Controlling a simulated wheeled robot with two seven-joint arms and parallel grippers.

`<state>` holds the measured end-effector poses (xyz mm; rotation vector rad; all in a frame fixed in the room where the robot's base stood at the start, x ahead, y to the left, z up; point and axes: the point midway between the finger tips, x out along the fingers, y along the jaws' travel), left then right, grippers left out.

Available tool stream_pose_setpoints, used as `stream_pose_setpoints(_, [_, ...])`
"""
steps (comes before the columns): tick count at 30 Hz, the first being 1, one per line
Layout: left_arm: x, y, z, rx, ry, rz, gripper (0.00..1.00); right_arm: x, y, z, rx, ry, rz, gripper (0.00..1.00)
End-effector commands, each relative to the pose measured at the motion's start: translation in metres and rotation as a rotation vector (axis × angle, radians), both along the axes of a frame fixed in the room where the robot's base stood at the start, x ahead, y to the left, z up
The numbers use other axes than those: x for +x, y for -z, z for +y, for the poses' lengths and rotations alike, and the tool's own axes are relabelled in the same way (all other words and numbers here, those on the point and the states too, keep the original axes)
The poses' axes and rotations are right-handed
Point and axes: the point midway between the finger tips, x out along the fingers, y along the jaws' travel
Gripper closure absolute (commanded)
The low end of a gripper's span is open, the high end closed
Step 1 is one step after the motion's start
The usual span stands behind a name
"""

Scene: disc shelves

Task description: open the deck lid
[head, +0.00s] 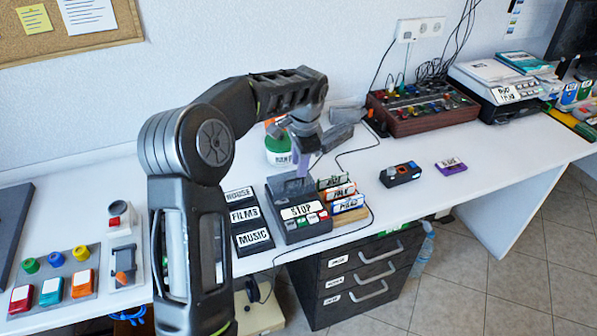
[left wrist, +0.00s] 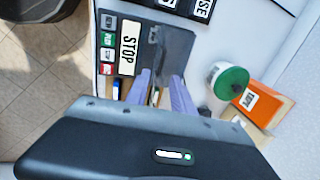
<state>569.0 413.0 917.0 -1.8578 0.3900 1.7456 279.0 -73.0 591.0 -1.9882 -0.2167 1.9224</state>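The deck is a dark grey box with a white STOP label and a row of small coloured buttons at its front (head: 301,227); it also shows in the left wrist view (left wrist: 107,55). Its lid (head: 284,188) is the dark panel behind the label, also in the left wrist view (left wrist: 166,48). It looks shut, but the gripper partly hides it. My left gripper (head: 303,172) is above the lid's right side, pointing down. In the left wrist view its two purple fingers (left wrist: 160,76) stand apart with nothing between them, their tips at the lid's edge; contact is unclear.
Upright labelled cassettes (head: 342,195) stand in a wooden rack right of the deck. HOUSE, FILMS and MUSIC cases (head: 248,215) lie to its left. A green-lidded jar (head: 278,150) is behind.

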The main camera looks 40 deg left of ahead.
Motion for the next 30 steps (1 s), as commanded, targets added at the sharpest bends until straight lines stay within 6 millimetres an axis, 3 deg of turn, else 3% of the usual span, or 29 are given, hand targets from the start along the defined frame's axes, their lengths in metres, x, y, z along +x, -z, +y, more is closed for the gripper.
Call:
stream_pose_setpoints(7, [0.004,0.035,0.006,0.000,-0.001,0.001,0.71,0.000,-0.003,0.000,0.000,0.000,0.000,0.64])
stream_pose_setpoints(18, [0.005,0.042,0.007,0.001,-0.001,-0.001,0.71,0.000,-0.003,0.000,0.000,0.000,0.000,0.64])
stream_pose_setpoints(30, [0.005,0.042,0.007,0.001,-0.001,-0.001,1.00,0.000,-0.003,0.000,0.000,0.000,0.000,0.64])
